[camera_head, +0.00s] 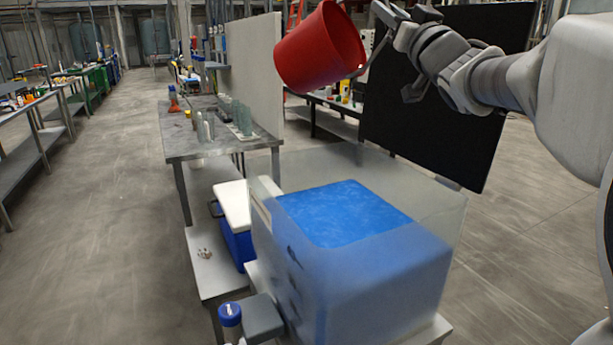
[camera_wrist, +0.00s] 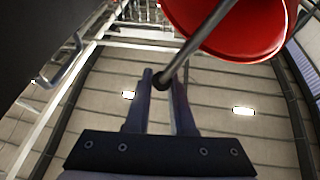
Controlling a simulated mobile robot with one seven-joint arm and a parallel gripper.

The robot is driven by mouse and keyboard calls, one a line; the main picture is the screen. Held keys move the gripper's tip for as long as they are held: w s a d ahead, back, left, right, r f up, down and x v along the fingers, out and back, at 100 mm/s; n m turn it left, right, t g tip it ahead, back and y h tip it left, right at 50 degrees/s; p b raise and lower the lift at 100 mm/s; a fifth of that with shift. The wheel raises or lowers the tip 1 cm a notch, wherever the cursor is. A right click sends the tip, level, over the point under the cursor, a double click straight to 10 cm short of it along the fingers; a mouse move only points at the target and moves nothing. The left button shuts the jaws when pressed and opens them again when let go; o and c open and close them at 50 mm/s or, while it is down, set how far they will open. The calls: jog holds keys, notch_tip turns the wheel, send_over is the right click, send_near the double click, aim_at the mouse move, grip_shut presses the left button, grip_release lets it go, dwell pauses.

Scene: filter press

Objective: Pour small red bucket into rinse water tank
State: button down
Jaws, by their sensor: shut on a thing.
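The small red bucket (camera_head: 318,50) hangs in the air in the head view, above and behind the rinse water tank. It is tilted, with its rim toward the upper right; its contents cannot be seen. In the wrist view the bucket (camera_wrist: 235,25) shows at the top, with a dark handle bar running down to my gripper. My gripper (camera_wrist: 165,82) is shut on that handle. In the head view my gripper (camera_head: 388,18) is at the bucket's right, partly cut off by the top edge. The rinse water tank (camera_head: 380,285) is a clear box holding blue water.
A metal table (camera_head: 190,148) with bottles and a tube rack stands behind the tank. A blue cooler with a white lid (camera_head: 236,210) sits left of the tank. A black panel (camera_head: 430,125) stands behind the arm. A blue-capped container (camera_head: 230,318) is at the front.

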jog(key=shift+r, duration=0.25)
jog(key=shift+f, duration=0.15)
jog(key=shift+a+f, duration=0.1)
jog(key=shift+a+m+b, duration=0.2)
jog(key=shift+m+b, duration=0.1)
jog(key=shift+s+a+r+y+b, duration=0.25)
jog(key=shift+s+a+y+b, duration=0.2)
jog(key=shift+a, duration=0.4)
dwell(0.7)
jog(key=shift+d+f+m+y+b, duration=0.45)
jog(key=shift+d+m+y, duration=0.2)
jog(key=shift+d+m, duration=0.1)
dwell(4.5)
